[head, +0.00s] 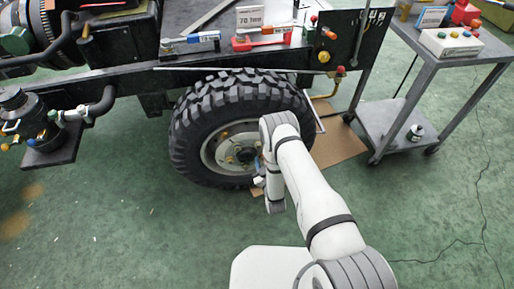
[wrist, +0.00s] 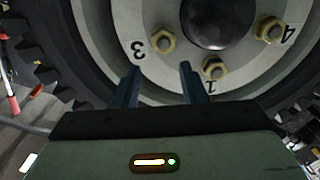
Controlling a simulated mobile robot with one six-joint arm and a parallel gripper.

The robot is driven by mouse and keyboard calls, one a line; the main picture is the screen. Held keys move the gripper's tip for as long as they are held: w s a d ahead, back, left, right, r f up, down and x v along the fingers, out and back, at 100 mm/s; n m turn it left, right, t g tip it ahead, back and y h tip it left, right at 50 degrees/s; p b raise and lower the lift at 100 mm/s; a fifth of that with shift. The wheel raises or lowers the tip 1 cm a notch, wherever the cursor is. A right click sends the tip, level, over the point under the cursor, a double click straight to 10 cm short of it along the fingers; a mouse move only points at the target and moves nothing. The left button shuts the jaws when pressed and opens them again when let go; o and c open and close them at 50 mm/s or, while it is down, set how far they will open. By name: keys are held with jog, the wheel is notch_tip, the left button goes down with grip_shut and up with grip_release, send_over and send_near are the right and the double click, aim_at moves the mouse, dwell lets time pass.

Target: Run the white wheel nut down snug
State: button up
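The wheel (head: 222,148) is a black knobbly tyre with a pale rim, and its hub face fills the upper wrist view. There the rim (wrist: 185,70) carries hex nuts beside painted numbers: a nut by 3 (wrist: 163,40), a nut by 1 (wrist: 214,69) and a nut by 4 (wrist: 269,29). In the head view my arm covers the wheel's right side.
The black truck chassis (head: 130,77) is above and left of the wheel. Tools, including a red one (head: 262,39), lie on its top. A grey cart (head: 435,62) stands at right, with a can (head: 415,132) on its lower shelf. Green floor is open in front.

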aim_at(258, 147)
jog(key=x, duration=0.7)
jog(key=shift+s+a+f+b, duration=0.1)
jog(key=shift+a+f+b, duration=0.05)
jog(key=shift+f+b, duration=0.2)
